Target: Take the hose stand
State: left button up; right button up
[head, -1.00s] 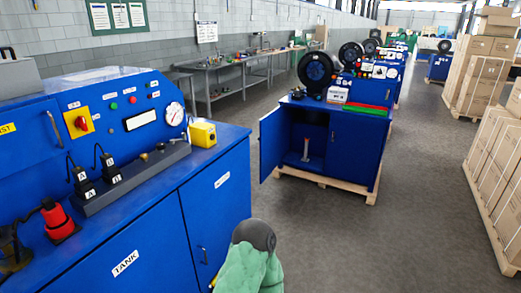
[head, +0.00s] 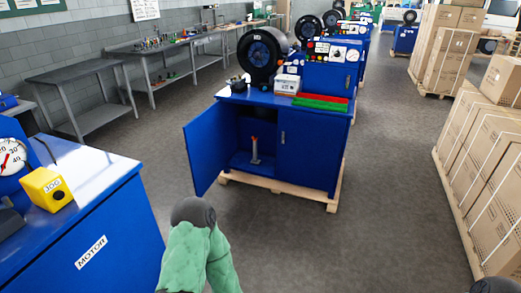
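What looks like the hose stand (head: 255,150) is a thin grey upright post with a red top and a small base. It stands inside the open cabinet of the blue crimper bench (head: 308,160), on the cabinet floor. The cabinet's left door (head: 207,158) is swung open; the right door is shut. A green-sleeved part of my arm with a dark rounded end shows at the bottom centre, well short of the cabinet. Neither gripper's fingers show in the head view.
A blue bench with a yellow box (head: 45,188) is close on the left. The crimper bench stands on a wooden pallet (head: 332,200). Strapped cartons (head: 487,160) on pallets line the right. Grey floor (head: 370,235) is clear between. Grey work tables (head: 85,75) stand along the wall.

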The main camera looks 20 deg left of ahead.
aim_at(255, 161)
jog(key=i+u, duration=0.1)
jog(key=i, duration=0.55)
jog(key=i+l+u, duration=0.15)
jog(key=i, duration=0.5)
jog(key=i+l+u, duration=0.1)
jog(key=i, duration=0.55)
jog(key=i+j+u, duration=0.2)
jog(key=i+u, duration=0.3)
jog(key=i, duration=0.15)
jog(key=i+u, duration=0.45)
jog(key=i, duration=0.2)
jog(key=i+j+z, duration=0.35)
jog(key=i, duration=0.25)
jog(key=i+j+z, duration=0.35)
jog(key=i, duration=0.25)
jog(key=j, duration=0.05)
